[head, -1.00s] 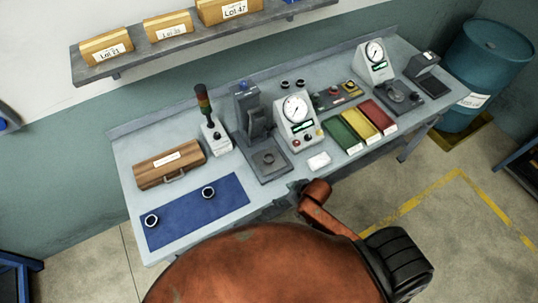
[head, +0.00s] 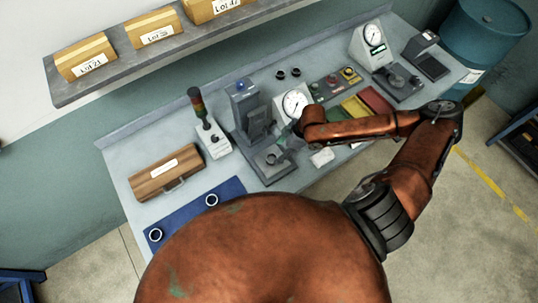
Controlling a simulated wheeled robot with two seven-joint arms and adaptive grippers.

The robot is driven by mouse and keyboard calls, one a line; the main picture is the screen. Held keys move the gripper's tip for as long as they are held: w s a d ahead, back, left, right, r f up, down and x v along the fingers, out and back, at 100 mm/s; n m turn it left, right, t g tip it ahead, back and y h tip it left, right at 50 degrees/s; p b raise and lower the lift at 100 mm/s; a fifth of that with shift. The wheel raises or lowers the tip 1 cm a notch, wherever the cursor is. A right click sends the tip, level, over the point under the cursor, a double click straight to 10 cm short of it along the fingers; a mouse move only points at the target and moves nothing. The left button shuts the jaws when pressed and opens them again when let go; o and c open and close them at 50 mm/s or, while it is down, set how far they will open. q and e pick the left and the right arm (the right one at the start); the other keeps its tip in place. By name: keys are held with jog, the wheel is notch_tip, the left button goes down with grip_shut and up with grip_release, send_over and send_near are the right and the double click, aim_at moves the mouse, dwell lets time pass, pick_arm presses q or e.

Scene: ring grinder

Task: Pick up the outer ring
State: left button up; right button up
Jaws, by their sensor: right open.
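Two rings lie apart on the blue mat (head: 178,214): one ring (head: 156,235) at its left end and one ring (head: 211,200) near its right end. Two small dark rings, a left one (head: 280,74) and a right one (head: 295,71), sit at the back of the bench. I cannot tell which of these is the outer ring. My right gripper (head: 283,149) is small and partly hidden by its own arm. It is open over the bench, close to the grey stand and in front of the dial gauge, well right of the mat. My left gripper is not in view.
A wooden box (head: 165,175) lies behind the mat. Coloured trays (head: 374,98) are partly behind my right arm. A shelf with boxes (head: 150,52) hangs above.

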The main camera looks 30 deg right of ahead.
aim_at(269, 160)
jog(key=shift+s+x, duration=0.2)
jog(key=shift+x, duration=0.75)
jog(key=shift+w+a+f, duration=0.15)
jog(key=shift+f, duration=0.2)
jog(key=p+x, duration=0.1)
jog(key=x, duration=0.2)
jog(key=shift+w+a+f, duration=0.15)
jog(key=shift+a+f, duration=0.05)
jog(key=shift+w+a+f, duration=0.1)
jog(key=shift+a+f, duration=0.05)
jog(key=shift+f, duration=0.3)
jog(key=c, duration=0.5)
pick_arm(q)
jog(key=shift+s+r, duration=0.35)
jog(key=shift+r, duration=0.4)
pick_arm(e)
jog(key=c, duration=0.9)
jog(key=shift+r, duration=0.1)
jog(key=shift+c, duration=0.2)
